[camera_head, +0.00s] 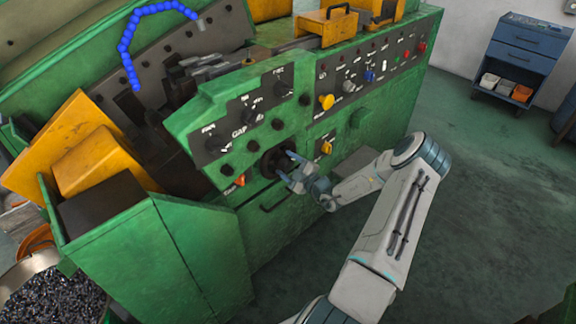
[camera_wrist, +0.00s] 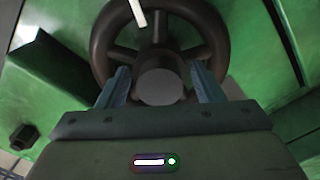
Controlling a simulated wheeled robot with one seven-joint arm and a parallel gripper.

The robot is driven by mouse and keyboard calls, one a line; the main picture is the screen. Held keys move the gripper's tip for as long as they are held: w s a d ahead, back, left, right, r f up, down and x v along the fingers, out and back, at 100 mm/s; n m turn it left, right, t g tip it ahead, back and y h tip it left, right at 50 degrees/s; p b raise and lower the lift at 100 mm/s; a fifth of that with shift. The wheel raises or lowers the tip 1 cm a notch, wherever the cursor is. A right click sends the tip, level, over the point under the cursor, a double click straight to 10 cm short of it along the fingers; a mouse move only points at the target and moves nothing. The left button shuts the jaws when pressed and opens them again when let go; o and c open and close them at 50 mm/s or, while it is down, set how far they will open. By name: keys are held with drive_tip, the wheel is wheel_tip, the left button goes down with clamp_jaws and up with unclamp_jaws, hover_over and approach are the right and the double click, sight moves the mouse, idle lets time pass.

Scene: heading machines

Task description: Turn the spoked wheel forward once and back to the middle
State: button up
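The spoked wheel (camera_wrist: 212,28) is dark, with a round grey hub (camera_wrist: 160,86), and fills the upper middle of the wrist view. A pale mark or handle shows at its top. In the head view the wheel (camera_head: 270,163) sits on the machine's green front, partly hidden by my gripper (camera_head: 286,166). In the wrist view my gripper (camera_wrist: 160,88) has its two fingers apart, one on each side of the hub, below the rim's top. I cannot tell whether the fingers touch the hub or spokes. The lower part of the wheel is hidden by the gripper body.
The green machine (camera_head: 190,255) carries a panel with knobs and buttons, including a yellow knob (camera_head: 326,101). An orange-yellow guard (camera_head: 78,137) stands at left. A bin of small metal parts (camera_head: 55,299) is at lower left. A blue cabinet (camera_head: 527,52) stands at far right; the floor between is clear.

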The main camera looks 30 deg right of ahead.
drive_tip(key=b+v, duration=0.2)
drive_tip(key=v, duration=1.2)
drive_tip(key=shift+w, duration=0.1)
